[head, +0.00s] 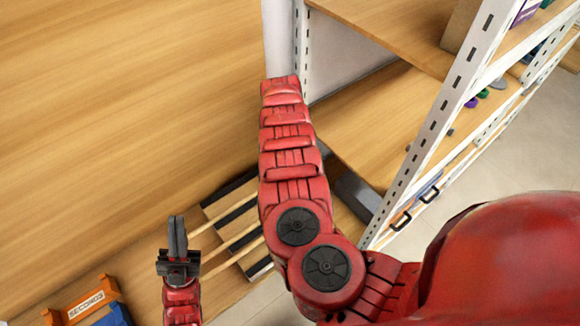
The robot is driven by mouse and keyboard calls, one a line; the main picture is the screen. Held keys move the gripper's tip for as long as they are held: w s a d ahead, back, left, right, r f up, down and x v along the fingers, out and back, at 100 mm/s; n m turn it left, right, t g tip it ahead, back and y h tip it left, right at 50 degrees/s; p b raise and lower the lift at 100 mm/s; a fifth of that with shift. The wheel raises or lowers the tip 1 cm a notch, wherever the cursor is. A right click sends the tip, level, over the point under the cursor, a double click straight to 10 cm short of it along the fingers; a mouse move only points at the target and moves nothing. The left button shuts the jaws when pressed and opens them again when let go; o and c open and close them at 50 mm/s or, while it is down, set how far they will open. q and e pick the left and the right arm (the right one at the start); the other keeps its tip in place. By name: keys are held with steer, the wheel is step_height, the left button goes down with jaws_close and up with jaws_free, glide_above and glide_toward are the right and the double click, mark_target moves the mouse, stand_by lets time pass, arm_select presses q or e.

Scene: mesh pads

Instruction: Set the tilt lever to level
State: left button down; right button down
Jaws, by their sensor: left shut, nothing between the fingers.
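I cannot pick out the tilt lever in the head view. My left gripper (177,222) is at the lower left, with its dark fingers pointing up the picture. The fingers are shut together with nothing between them. It appears in front of the wooden surface, just left of some pale wooden bars (232,238) with black and white strips beside them. I cannot tell whether it touches them. My right gripper does not show.
A red arm of mine crosses the middle and hides what lies behind it. An orange holder marked "SECONDS" (86,307) is at the lower left. A white slotted metal post (440,120) and wooden shelves (372,125) are at the right. Grey floor (541,137) lies beyond.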

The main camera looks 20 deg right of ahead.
arm_select(q)
steer(key=w+d+f+m+g+y, duration=0.2)
steer(key=w+d+f+g+y, duration=0.1)
steer(key=d+f+g, duration=0.45)
steer(key=w+d+f+m+g+y, duration=0.2)
steer(key=w+d+f+g+y, duration=0.15)
steer(key=d+f+g, duration=0.45)
steer(key=w+d+f+t+y, duration=0.3)
steer(key=w+d, duration=0.7)
steer(key=w, duration=0.2)
steer(key=shift+w+d+m, duration=0.2)
steer(key=shift+d+m, duration=0.05)
steer(key=shift+m, duration=0.15)
steer(key=shift+f+y, duration=0.1)
steer(key=shift+y, duration=0.15)
